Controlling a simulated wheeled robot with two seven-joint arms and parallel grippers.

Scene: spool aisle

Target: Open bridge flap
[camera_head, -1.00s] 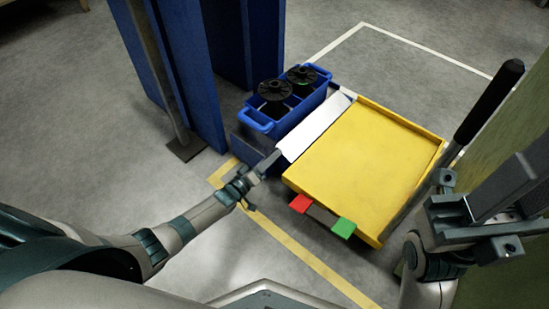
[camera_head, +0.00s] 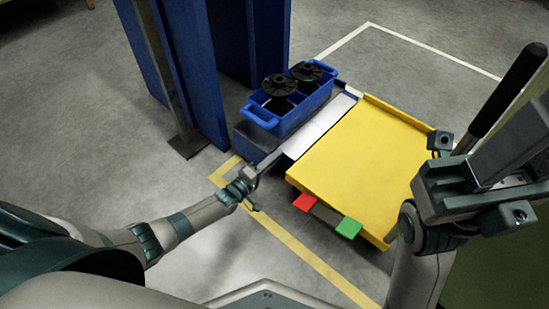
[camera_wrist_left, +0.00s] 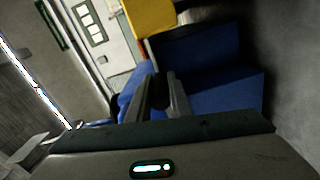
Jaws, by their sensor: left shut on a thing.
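The bridge flap (camera_head: 318,127) is a pale metal plate along the left side of the yellow cart top (camera_head: 365,155). It lies nearly flat between that top and the blue platform with the tote. My left gripper (camera_head: 266,169) is at the flap's near end and shut on it; the exact grip is too small and dark to make out. In the left wrist view, its two dark fingers (camera_wrist_left: 158,95) are close together before blue surfaces. My right gripper (camera_head: 478,188) is beside the black-gripped cart handle (camera_head: 508,90) at right; its jaws are unclear.
A blue tote (camera_head: 290,117) with two black-flanged spools (camera_head: 278,86) stands on the blue platform (camera_head: 243,138). Blue uprights (camera_head: 185,70) rise behind it. Red (camera_head: 305,202) and green (camera_head: 348,228) tabs stick out from the cart's front. Floor at front left is clear.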

